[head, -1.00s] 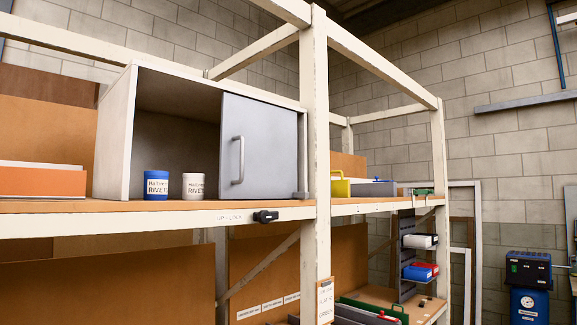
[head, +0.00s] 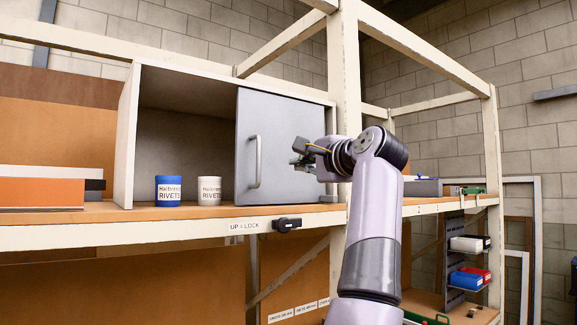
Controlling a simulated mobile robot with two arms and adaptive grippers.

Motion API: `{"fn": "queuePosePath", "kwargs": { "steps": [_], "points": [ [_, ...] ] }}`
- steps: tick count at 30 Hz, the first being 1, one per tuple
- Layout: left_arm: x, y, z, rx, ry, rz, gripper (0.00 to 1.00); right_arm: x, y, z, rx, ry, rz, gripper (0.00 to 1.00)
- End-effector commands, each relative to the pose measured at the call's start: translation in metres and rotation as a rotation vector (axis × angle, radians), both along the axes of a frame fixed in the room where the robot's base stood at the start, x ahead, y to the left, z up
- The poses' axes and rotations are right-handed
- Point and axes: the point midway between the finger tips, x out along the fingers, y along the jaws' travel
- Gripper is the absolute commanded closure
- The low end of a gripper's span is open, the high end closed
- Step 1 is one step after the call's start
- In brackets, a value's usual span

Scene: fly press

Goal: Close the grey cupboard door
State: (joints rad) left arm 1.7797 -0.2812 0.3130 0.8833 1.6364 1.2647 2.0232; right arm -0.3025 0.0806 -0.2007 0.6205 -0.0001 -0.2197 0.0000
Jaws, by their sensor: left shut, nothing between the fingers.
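The grey cupboard door (head: 285,120) covers the right half of the cupboard (head: 127,130), and the left half is open to view. Its upright bar handle (head: 255,162) is near the door's left edge. I cannot tell whether the door slides or swings. My left gripper (head: 297,153) is shut and empty, in front of the door's face and right of the handle. It appears clear of the handle; whether it touches the door I cannot tell. My left arm hides part of the post and the cupboard's lower right corner. My right gripper is not in view.
A blue can (head: 168,191) and a white can (head: 209,191) stand at the cupboard's open side. A black lever (head: 286,225) is on the shelf's front beam by an "UP = LOCK" label (head: 244,227). The rack post (head: 345,70) rises right of the cupboard.

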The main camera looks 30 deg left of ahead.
Motion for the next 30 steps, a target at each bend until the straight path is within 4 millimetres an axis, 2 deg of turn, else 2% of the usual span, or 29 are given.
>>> {"fn": "queuePosePath", "kwargs": {
  "steps": [5, 14, 16, 22, 30],
  "points": [
    [0.015, 0.026, 0.002, 0.004, 0.008, 0.005, 1.0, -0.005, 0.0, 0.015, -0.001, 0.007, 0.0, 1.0],
    [0.048, 0.083, 0.005, 0.006, 0.009, 0.006, 1.0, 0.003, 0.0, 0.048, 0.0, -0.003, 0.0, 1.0],
    [0.042, 0.084, -0.002, 0.005, 0.003, 0.003, 1.0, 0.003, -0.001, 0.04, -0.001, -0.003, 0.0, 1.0],
    [0.021, 0.087, -0.001, 0.006, 0.004, 0.003, 1.0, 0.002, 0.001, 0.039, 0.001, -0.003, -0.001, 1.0],
    [0.01, 0.089, -0.001, 0.007, 0.006, 0.002, 1.0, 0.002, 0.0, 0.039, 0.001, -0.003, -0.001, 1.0]
  ]
}}
